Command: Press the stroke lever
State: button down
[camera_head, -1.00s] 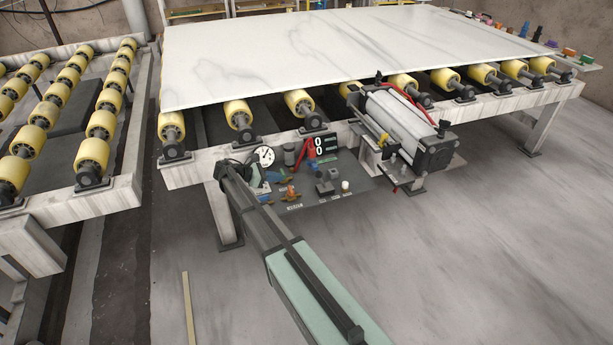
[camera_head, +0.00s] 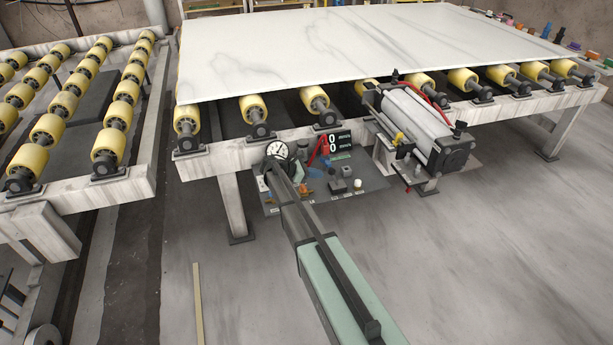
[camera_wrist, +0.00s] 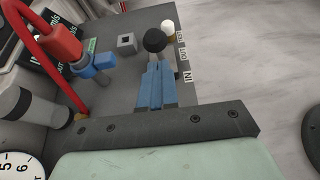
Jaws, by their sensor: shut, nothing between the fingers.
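My gripper (camera_wrist: 157,72) shows in the wrist view with its blue fingers together and nothing between them. A black ball knob (camera_wrist: 155,40) is just beyond the fingertips; it looks close, but I cannot tell whether they touch. It may be the stroke lever, but I cannot read a label naming it. Beside it are a cream knob (camera_wrist: 168,28) and small labels, one partly reading "IN". These parts sit on a dark control panel (camera_wrist: 120,80). In the head view my arm reaches over the panel (camera_head: 374,182) and hides the fingertips and part of the controls.
A pressure gauge (camera_head: 277,150), a display (camera_head: 340,142) and a red hose stand at the panel's back. A cylinder unit (camera_head: 415,120) is to the right. The roller table (camera_head: 205,166) carries a white slab (camera_head: 350,50). The floor to the right is open.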

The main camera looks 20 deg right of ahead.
aim_at(332, 169)
jog(key=shift+d+r, duration=0.3)
jog(key=shift+d, duration=0.45)
jog(key=shift+d+r+y, duration=0.3)
jog(key=shift+d+y, duration=0.05)
jog(key=shift+y, duration=0.05)
jog(key=shift+d+r, duration=0.15)
jog(key=shift+d, duration=0.05)
jog(key=shift+d+r+y, duration=0.5)
jog(key=shift+d+y, duration=0.4)
jog(key=d+y, duration=0.2)
jog(key=d+r+y, duration=0.1)
jog(key=d+y, duration=0.1)
jog(key=shift+d+r, duration=0.1)
jog(key=shift+d, duration=0.3)
jog(key=shift+d+y, duration=0.3)
jog(key=shift+d, duration=0.5)
